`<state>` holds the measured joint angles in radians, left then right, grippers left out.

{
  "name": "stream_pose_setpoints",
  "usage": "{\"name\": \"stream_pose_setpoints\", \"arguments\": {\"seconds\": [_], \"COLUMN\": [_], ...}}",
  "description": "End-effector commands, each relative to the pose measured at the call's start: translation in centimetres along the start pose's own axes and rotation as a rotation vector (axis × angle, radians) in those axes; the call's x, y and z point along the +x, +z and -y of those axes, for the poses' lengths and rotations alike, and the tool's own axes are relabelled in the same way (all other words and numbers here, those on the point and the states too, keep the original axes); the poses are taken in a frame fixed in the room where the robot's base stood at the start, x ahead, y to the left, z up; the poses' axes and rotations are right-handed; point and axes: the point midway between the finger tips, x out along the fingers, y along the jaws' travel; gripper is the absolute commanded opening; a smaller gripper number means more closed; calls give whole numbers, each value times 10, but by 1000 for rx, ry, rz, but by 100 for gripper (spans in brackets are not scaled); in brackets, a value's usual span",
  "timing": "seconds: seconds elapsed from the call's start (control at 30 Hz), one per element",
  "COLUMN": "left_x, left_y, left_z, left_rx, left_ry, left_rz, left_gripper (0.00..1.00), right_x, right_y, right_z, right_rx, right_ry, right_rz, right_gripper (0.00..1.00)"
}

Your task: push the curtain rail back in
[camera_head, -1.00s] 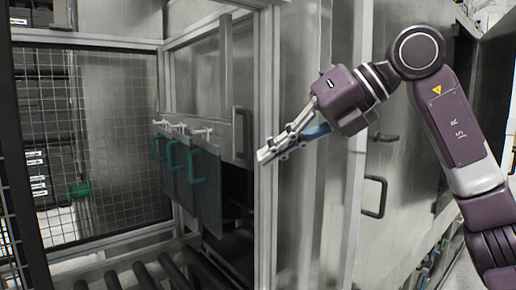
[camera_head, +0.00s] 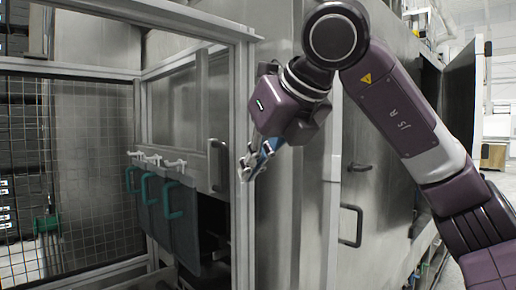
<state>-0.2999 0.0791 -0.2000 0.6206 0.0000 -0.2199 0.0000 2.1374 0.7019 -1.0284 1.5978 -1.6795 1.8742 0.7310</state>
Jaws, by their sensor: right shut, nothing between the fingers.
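The curtain rail carries grey curtain panels (camera_head: 172,215) with teal handles (camera_head: 174,200), hung from white clips (camera_head: 160,160) in the machine opening left of centre. It sticks out from the opening. My right gripper (camera_head: 247,172) is shut and empty, pointing down and left. It appears in front of the grey frame post, to the right of the panels and clear of them. Part of the rail behind the clips is hard to make out. My left gripper is not in view.
A vertical frame post (camera_head: 243,225) stands between the panels and the steel cabinet wall (camera_head: 300,220). A wire mesh fence (camera_head: 85,170) closes off the left side. A grey door handle (camera_head: 217,165) stands beside the panels. Rollers lie low at the left.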

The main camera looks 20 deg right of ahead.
Motion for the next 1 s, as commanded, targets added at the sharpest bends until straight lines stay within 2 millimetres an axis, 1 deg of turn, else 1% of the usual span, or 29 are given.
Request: {"name": "stream_pose_setpoints", "arguments": {"seconds": [0.03, 0.17, 0.2, 0.23, 0.4, 0.6, 1.0], "left_x": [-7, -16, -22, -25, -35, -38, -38], "left_y": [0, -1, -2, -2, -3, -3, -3], "left_z": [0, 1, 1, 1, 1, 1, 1], "left_rx": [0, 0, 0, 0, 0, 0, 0], "left_ry": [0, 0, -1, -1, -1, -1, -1], "left_rz": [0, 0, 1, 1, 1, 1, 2], "left_gripper": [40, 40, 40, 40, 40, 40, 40], "right_x": [11, 38, 39, 42, 57, 65, 67], "right_y": [1, 1, 9, 12, 23, 27, 29], "right_z": [0, 0, 0, 0, 0, -1, -1], "right_rx": [-1, -1, 0, 1, 0, -1, 0], "right_ry": [0, 0, 1, 1, 1, 2, 2], "right_rz": [-5, -5, -1, -1, 0, 1, 0], "right_gripper": [0, 0, 0, 0, 0, 0, 0]}}
